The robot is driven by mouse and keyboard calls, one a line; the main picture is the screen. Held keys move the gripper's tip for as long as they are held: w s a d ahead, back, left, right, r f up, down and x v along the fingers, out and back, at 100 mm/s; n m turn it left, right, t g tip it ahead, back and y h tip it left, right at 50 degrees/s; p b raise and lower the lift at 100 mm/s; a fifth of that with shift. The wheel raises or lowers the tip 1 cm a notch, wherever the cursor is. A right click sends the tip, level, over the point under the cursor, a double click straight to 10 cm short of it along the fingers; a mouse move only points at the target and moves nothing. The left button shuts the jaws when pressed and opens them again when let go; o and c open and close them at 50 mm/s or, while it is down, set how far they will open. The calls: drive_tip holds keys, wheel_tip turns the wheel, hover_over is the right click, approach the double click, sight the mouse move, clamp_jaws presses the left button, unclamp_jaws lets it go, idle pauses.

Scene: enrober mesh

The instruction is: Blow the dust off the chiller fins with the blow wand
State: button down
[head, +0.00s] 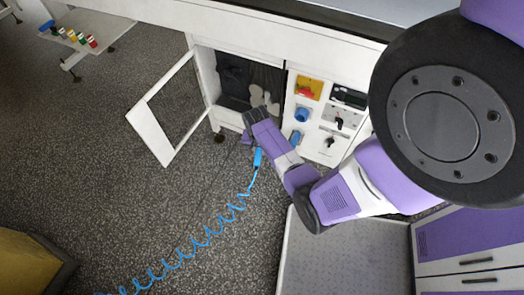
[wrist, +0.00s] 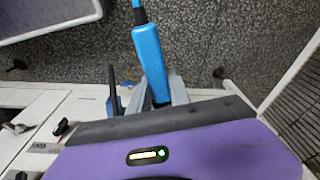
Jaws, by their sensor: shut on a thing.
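The blue blow wand (head: 258,158) hangs from my gripper (head: 247,138) in front of the open cabinet, with its coiled blue hose (head: 205,240) trailing to the lower left over the floor. In the wrist view the wand's blue handle (wrist: 148,55) sits between the grey fingers (wrist: 157,92), which are shut on it. The chiller opening (head: 235,78) is dark inside, with pale grey dust patches (head: 265,97) at its right. The arm's end partly covers the opening's lower right. The wand's nozzle tip is not clearly seen.
The cabinet's white-framed door (head: 150,125) stands open to the left. Right of the opening is a panel with a yellow and red switch (head: 308,90), a blue fitting (head: 302,115) and black handles (head: 339,123). A shelf (head: 105,25) holds several small coloured items.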

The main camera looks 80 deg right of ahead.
drive_tip(key=w+d+b, duration=0.1)
drive_tip(key=w+b, duration=0.1)
drive_tip(key=w, duration=0.5)
drive_tip(key=shift+w+d+b, duration=0.25)
drive_tip(key=shift+d+b, duration=0.1)
drive_tip(key=shift+d, duration=0.05)
idle(0.6)
idle(0.5)
